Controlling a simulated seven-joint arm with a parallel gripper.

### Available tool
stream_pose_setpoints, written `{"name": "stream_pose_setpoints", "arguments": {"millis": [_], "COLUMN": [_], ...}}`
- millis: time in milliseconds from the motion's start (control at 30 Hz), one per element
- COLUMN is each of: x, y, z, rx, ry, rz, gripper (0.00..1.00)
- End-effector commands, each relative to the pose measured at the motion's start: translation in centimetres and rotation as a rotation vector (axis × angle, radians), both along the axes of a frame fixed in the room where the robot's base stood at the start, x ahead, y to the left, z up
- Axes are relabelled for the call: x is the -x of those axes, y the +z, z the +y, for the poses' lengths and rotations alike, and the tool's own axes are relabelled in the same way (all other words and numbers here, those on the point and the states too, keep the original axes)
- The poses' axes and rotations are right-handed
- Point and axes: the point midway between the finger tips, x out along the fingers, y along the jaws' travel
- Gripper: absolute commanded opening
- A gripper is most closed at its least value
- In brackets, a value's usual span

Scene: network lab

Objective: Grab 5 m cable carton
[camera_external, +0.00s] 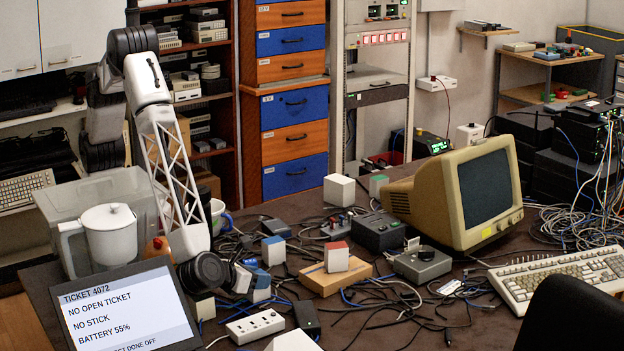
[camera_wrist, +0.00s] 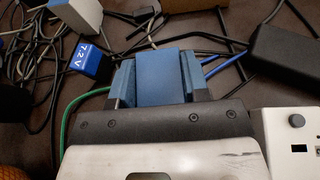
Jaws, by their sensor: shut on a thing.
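My gripper (camera_wrist: 158,88) is shut on a blue box-shaped carton (camera_wrist: 165,72) in the wrist view, with one finger against each side of it. Only its plain blue top face shows there, and no label can be read on it. In the external view my gripper (camera_external: 246,283) is low over the near left part of the table, and the blue carton (camera_external: 261,284) shows at its right side. Whether the carton touches the table cannot be told.
A blue block marked 7.2 V (camera_wrist: 90,60) lies close by, with loose cables around. A ticket screen (camera_external: 125,312) stands at front left. A red-topped white box (camera_external: 336,258) stands farther right.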

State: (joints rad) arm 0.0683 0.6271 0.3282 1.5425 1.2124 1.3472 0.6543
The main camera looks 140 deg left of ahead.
Motion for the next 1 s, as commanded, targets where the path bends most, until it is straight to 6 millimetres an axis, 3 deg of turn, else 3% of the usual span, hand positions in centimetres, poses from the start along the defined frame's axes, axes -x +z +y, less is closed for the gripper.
{"name": "stream_pose_setpoints", "arguments": {"millis": [267, 700, 1000], "x": [0.0, 0.0, 0.0], "y": [2.5, 8.6, 9.8], "z": [0.0, 0.0, 0.0], "rx": [0.0, 0.001, 0.0], "ry": [0.0, 0.001, 0.0], "rz": [-0.003, -0.002, 0.0], "gripper": [0.16, 0.16, 0.16]}}
